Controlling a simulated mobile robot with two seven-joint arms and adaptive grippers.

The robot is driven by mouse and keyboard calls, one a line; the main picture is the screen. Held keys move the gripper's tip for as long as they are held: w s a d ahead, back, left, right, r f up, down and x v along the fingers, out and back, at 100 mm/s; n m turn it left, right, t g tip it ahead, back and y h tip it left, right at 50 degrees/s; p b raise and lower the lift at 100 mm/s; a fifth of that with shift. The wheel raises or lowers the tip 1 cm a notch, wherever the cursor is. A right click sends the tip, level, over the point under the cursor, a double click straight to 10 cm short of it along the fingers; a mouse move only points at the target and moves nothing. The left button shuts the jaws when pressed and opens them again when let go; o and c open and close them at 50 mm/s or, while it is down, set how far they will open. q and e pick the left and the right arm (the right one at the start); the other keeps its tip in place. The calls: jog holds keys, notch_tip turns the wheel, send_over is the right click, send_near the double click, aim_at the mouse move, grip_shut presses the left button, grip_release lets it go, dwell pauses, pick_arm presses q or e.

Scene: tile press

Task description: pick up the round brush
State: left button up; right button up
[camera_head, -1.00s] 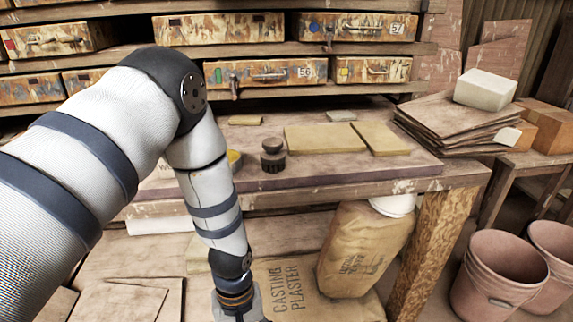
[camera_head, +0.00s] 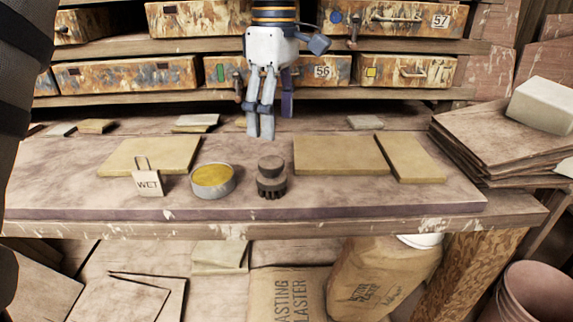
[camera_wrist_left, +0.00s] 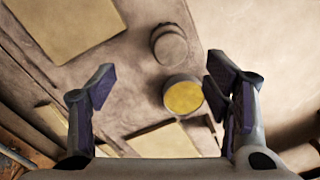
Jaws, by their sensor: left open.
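The round brush (camera_head: 271,178) stands upright on the bench board, its dark bristles down and its rounded grey-brown knob up. In the left wrist view the brush (camera_wrist_left: 168,45) shows from above, beyond the fingertips and near the middle. My left gripper (camera_head: 264,128) points downward above the bench, above and behind the brush in the head view. It is open and empty, and its fingers (camera_wrist_left: 160,85) are spread apart in the wrist view. My right gripper is not in view.
A round tin of yellow stuff (camera_head: 213,180) stands just left of the brush, with a "WET" tag (camera_head: 148,183) beyond it. Flat yellowish tiles (camera_head: 340,155) lie on the board (camera_head: 340,200). Drawers (camera_head: 127,73) line the back. A stack of boards (camera_head: 490,140) sits right.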

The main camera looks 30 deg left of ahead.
aim_at(271, 161)
pick_arm(q)
jog(key=f, duration=0.3)
jog(key=s+f, duration=0.1)
jog(key=f, duration=0.6)
jog(key=shift+s+a+f, duration=0.1)
jog(key=shift+s+f, duration=0.25)
jog(key=shift+f, duration=0.05)
jog(key=c, duration=1.3)
